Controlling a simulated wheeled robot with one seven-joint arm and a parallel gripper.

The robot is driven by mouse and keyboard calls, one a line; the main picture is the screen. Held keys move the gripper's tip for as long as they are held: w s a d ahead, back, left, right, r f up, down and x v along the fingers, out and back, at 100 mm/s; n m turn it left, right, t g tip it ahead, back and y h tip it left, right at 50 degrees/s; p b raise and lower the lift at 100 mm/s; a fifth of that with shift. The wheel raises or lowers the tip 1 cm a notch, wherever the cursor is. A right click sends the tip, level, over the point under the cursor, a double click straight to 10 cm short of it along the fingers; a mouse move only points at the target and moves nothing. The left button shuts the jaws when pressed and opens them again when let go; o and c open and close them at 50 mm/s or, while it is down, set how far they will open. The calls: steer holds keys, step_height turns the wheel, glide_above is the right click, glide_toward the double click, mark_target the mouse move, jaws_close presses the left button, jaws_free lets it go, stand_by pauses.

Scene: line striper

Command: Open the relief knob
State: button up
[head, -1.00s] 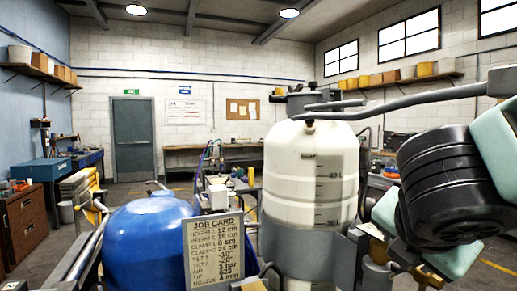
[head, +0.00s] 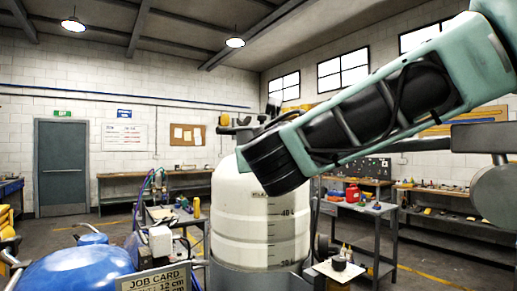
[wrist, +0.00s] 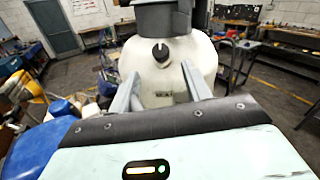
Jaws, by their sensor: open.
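In the wrist view a small black knob (wrist: 161,52) with a pale pointer sits on the upper shoulder of the white tank (wrist: 178,87), just below a grey cylindrical neck (wrist: 163,19). I take it to be the relief knob. My gripper (wrist: 160,72) is open, its two grey fingers apart and pointing toward the knob, with nothing between them. The fingertips appear short of the knob; the exact gap is unclear. In the head view the white tank (head: 262,222) stands in the middle. My arm crosses over its top right and hides the knob.
A blue tank (head: 80,272) and a job card (head: 155,280) are at the lower left of the head view. A side table (head: 362,212) with a red container (head: 352,192) stands behind the tank on the right.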

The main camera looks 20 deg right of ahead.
steer(key=p+x, duration=0.2)
steer(key=x, duration=0.7)
steer(key=shift+w+d+p, duration=0.15)
steer(key=shift+w+p, duration=0.15)
steer(key=shift+p, duration=0.1)
steer(key=c, duration=1)
